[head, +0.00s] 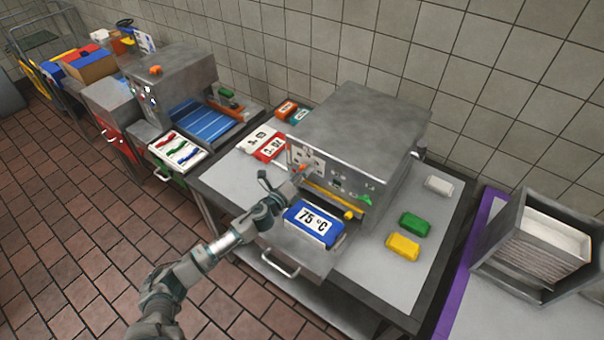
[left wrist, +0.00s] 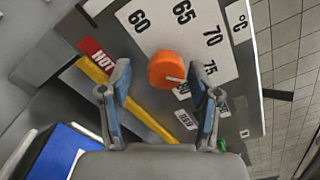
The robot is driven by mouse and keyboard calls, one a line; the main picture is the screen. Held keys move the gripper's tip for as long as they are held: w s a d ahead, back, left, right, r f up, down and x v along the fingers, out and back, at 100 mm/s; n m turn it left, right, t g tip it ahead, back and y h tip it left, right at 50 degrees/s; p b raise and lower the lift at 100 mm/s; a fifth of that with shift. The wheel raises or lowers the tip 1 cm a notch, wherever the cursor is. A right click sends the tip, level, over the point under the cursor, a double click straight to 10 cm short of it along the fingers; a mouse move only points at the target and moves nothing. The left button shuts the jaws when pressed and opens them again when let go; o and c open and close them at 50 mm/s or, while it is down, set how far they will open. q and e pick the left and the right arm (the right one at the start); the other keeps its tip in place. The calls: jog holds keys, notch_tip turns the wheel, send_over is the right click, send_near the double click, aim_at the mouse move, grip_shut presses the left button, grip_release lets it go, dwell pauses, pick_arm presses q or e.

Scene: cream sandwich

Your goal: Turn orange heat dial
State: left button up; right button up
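The orange heat dial (left wrist: 167,69) sits on the front panel of a grey machine, and it also shows in the head view (head: 308,168). A scale with 60, 65, 70 and 75 is printed around it. My left gripper (left wrist: 160,76) is open, with one finger on each side of the dial; contact cannot be told. It also shows at the panel in the head view (head: 291,183). A blue-framed card (head: 314,224) reads 75 °C. My right gripper is not in view.
A yellow bar (head: 333,198) runs along the machine's front below the panel. Green (head: 414,225) and yellow (head: 403,246) blocks lie on the table at right. Red and white cards (head: 262,143) lie left of the machine. A grey rack (head: 535,247) stands far right.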

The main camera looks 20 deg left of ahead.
pick_arm(q)
jog(key=shift+r, duration=0.1)
jog(key=v, duration=1.2)
